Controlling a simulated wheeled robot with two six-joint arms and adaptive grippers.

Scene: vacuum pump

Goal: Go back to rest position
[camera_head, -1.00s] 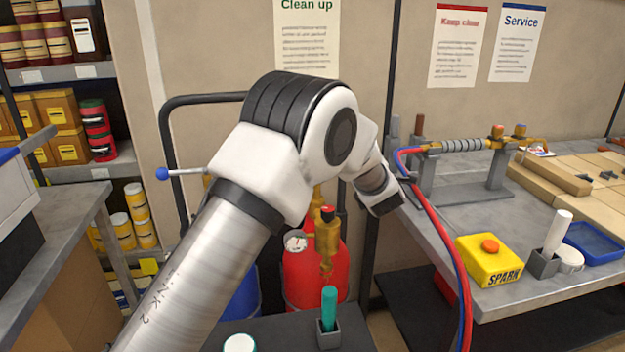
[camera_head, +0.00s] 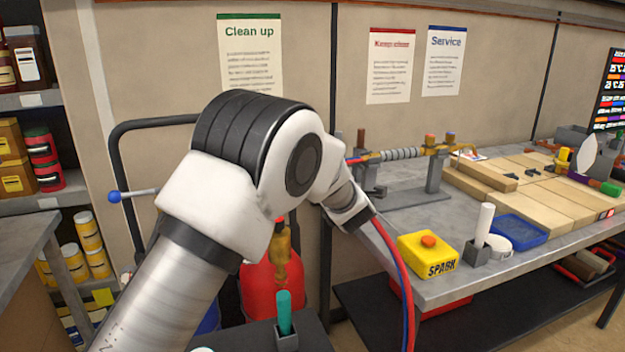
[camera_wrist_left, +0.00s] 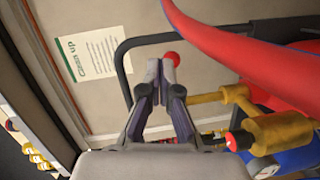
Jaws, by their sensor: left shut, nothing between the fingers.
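My left arm reaches in from the lower left in the head view. Its wrist end is in front of the bench's left end, and the fingers are hidden there. In the left wrist view the left gripper (camera_wrist_left: 161,68) has its two fingers close together, with nothing held. A red ball (camera_wrist_left: 171,60) shows right at the fingertips, apparently behind them. The red and blue hoses (camera_head: 398,270) hang down just right of the wrist, and a hose crosses the upper right of the wrist view (camera_wrist_left: 245,45). My right gripper is in neither view.
The bench (camera_head: 450,290) holds a yellow SPARK box (camera_head: 428,262), a white stick in a grey holder (camera_head: 484,226), a blue tray (camera_head: 519,230) and a torch on a stand (camera_head: 403,155). A red gas cylinder (camera_head: 258,285) stands below my arm. Shelves are at left.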

